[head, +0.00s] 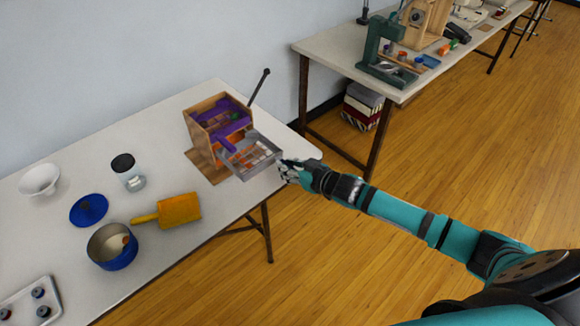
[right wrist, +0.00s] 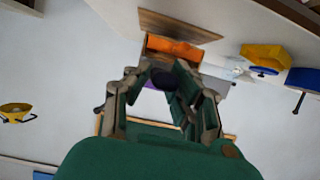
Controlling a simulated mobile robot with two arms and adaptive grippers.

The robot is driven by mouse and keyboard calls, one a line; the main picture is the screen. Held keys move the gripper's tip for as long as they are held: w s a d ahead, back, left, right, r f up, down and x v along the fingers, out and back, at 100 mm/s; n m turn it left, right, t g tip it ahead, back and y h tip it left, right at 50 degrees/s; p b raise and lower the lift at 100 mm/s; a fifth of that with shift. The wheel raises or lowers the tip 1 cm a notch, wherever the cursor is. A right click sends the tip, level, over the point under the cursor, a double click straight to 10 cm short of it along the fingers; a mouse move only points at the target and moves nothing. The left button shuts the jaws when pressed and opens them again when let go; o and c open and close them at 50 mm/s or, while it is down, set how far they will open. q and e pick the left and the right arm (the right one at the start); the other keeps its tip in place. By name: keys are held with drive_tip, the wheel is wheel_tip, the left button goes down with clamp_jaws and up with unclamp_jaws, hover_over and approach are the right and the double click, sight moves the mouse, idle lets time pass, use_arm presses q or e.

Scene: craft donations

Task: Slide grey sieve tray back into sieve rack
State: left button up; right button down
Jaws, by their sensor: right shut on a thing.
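The sieve rack (head: 204,106) is a small wooden box with purple parts, standing on a wooden board near the right end of the white table. The grey sieve tray (head: 262,168) sticks out of its front to the lower right, with orange and pale bits in it. My right gripper (head: 284,166) is at the tray's outer end and shut on it. In the right wrist view, the fingers close around a dark piece (right wrist: 160,76), and much of the tray is hidden behind them. My left gripper is not in view.
A dark rod (head: 260,86) rises behind the rack. A yellow scoop-like tool (head: 180,209), a blue pot (head: 112,261), a blue lid (head: 89,209), a jar (head: 133,180) and a white bowl (head: 39,179) stand to the left. Bare table lies between them and the rack.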

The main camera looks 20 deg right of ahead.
sight(281, 160)
drive_tip(key=shift+r, duration=0.1)
drive_tip(key=shift+p, duration=0.3)
drive_tip(key=shift+w, duration=0.1)
drive_tip(key=shift+w+a+b, duration=0.15)
drive_tip(key=shift+w+a, duration=0.15)
drive_tip(key=shift+w, duration=0.35)
drive_tip(key=shift+w+a+b, duration=0.15)
drive_tip(key=shift+w+a, duration=0.1)
drive_tip(key=shift+w, duration=0.5)
drive_tip(key=shift+w+a+f+b, duration=0.1)
drive_tip(key=shift+w+a+b, duration=0.2)
drive_tip(key=shift+w, duration=0.5)
drive_tip(key=shift+w+a+f+b, duration=0.15)
drive_tip(key=shift+w+a, duration=0.1)
drive_tip(key=shift+w, duration=0.5)
